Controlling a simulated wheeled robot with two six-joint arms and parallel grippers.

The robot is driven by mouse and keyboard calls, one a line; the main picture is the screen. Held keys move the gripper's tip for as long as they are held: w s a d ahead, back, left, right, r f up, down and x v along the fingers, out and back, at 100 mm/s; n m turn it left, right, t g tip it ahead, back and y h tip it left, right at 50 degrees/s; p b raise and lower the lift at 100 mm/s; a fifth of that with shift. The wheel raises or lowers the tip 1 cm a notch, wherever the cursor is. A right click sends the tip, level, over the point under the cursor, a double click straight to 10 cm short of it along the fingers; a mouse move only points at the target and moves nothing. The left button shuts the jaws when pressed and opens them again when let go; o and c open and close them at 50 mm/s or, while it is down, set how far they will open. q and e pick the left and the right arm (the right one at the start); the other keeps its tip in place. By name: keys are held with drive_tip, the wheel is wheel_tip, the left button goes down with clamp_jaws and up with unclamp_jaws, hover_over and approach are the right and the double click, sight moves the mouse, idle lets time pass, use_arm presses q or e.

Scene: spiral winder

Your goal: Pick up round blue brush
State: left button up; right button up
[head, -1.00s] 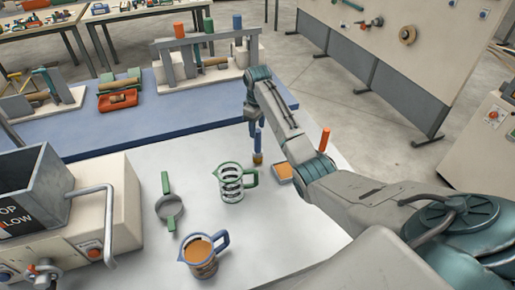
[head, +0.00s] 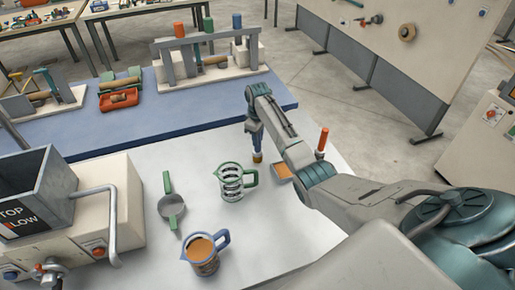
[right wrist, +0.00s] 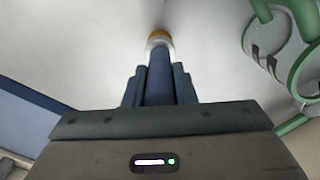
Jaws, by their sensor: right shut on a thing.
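The round blue brush (head: 257,157) is upright over the white table top, behind the green-handled mug. My right gripper (head: 256,145) points down and is shut on its blue handle. In the right wrist view the blue handle (right wrist: 160,78) lies between the two fingers (right wrist: 160,88), with the pale and tan brush head beyond them. I cannot tell whether the brush touches the table. My left gripper is not in view.
A green-handled spiral mug (head: 232,182) stands close to the brush. An orange-filled tray (head: 282,173) and an upright orange-handled tool (head: 322,140) are right of it. A blue-handled jug (head: 203,254), a green-handled strainer (head: 171,208) and a hopper machine (head: 85,225) are nearer left.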

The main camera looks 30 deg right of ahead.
drive_tip(key=shift+r+b, duration=0.4)
drive_tip(key=shift+r, duration=0.05)
wheel_tip(320, 180, up, 2)
drive_tip(key=shift+s+r+b, duration=0.1)
drive_tip(key=shift+r+b, duration=0.15)
drive_tip(key=shift+b, duration=0.55)
drive_tip(key=s+r+p, duration=0.1)
drive_tip(key=s+p, duration=0.1)
drive_tip(key=s, duration=1.3)
drive_tip(key=shift+s+r, duration=0.35)
drive_tip(key=shift+s, duration=0.05)
drive_tip(key=shift+w+a, duration=0.1)
